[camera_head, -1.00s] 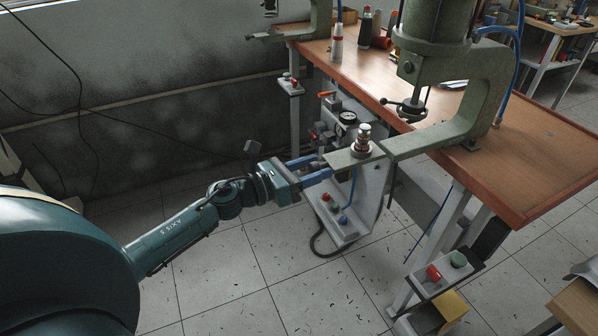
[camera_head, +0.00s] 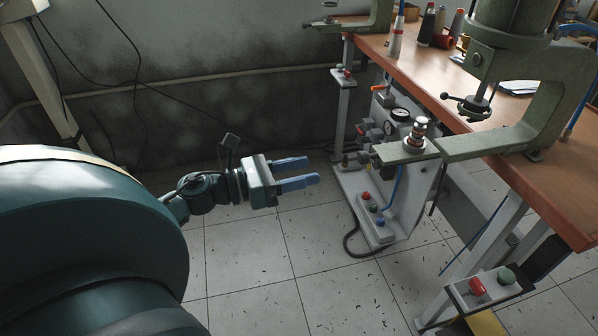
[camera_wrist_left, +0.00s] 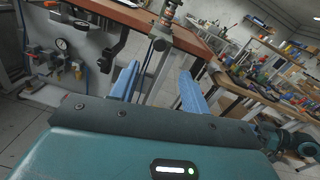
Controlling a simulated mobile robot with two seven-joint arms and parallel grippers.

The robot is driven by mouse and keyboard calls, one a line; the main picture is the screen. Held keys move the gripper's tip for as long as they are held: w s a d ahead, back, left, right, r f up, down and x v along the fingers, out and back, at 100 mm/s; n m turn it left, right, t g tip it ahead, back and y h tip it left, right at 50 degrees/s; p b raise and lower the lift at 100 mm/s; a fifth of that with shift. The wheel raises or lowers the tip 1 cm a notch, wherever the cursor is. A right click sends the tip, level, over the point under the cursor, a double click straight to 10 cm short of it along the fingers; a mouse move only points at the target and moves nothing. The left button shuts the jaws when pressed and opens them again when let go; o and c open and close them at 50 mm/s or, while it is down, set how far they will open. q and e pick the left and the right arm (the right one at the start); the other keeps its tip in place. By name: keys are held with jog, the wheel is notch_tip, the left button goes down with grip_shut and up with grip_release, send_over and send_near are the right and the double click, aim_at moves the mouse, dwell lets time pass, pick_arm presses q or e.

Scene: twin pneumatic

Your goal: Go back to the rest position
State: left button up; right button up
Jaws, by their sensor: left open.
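My left gripper (camera_head: 304,172) has two blue fingers that stand apart with nothing between them. It is in the air left of the green press (camera_head: 520,130) and the workbench (camera_head: 440,90), clear of both. In the left wrist view the blue fingers of the left gripper (camera_wrist_left: 160,80) are also apart and empty. My right gripper is in neither view.
A panel with a gauge (camera_head: 398,114) and a white base with red, green and blue buttons (camera_head: 372,207) stand right of the gripper. A button box (camera_head: 490,288) is at lower right. Black cables (camera_head: 110,70) hang at the wall.

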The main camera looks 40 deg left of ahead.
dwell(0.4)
pick_arm(q)
jog(key=s+d+f+m+g+y+p, duration=0.2)
jog(key=s+d+f+m, duration=0.4)
jog(key=m, duration=1.1)
jog(key=s+d+f+m+g+y+p, duration=0.2)
jog(key=s+d+f+m+y+p, duration=0.2)
jog(key=d+f+m, duration=0.5)
jog(key=s+d+m+y, duration=0.1)
jog(key=s+m, duration=0.1)
jog(key=m, duration=0.5)
jog(key=shift+f+m, duration=0.2)
jog(key=shift+m, duration=0.2)
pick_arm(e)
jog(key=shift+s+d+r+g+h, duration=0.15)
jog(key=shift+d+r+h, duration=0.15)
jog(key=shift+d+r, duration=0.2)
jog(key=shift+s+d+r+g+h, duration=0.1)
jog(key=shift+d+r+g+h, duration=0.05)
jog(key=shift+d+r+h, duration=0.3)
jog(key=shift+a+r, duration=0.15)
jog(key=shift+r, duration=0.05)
